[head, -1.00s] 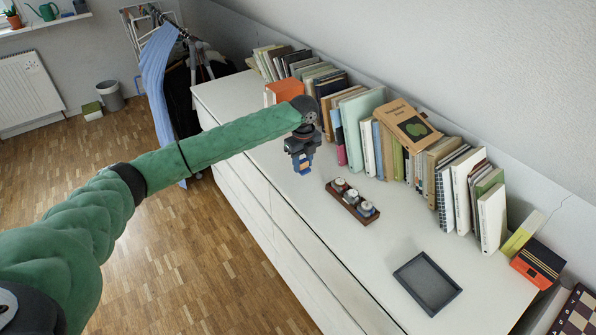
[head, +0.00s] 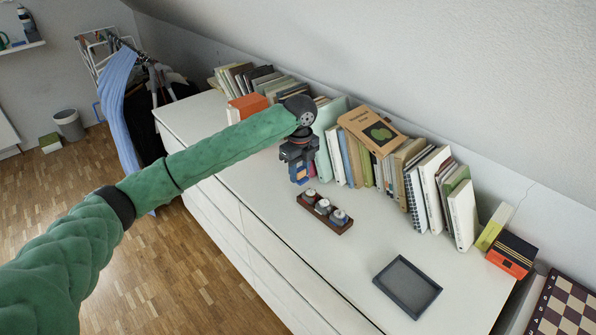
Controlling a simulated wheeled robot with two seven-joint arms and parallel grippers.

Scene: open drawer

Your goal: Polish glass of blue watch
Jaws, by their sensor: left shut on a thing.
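A dark brown holder (head: 319,217) on the white dresser carries a row of three small round watches. The one at the right end shows blue and is the blue watch (head: 341,217); a middle one looks pale and the left one shows red. My left gripper (head: 299,178) points down just behind and left of the holder, above the dresser top. It is shut on a small blue thing (head: 300,181), too small and partly hidden to tell what it is. It seems apart from the watches. My right gripper is not in view.
An empty dark tray (head: 408,288) lies on the dresser (head: 258,197) right of the holder. A row of books (head: 420,185) stands along the wall behind. An orange and black box (head: 512,256) and a chessboard (head: 567,309) are at the right. The dresser top between holder and tray is clear.

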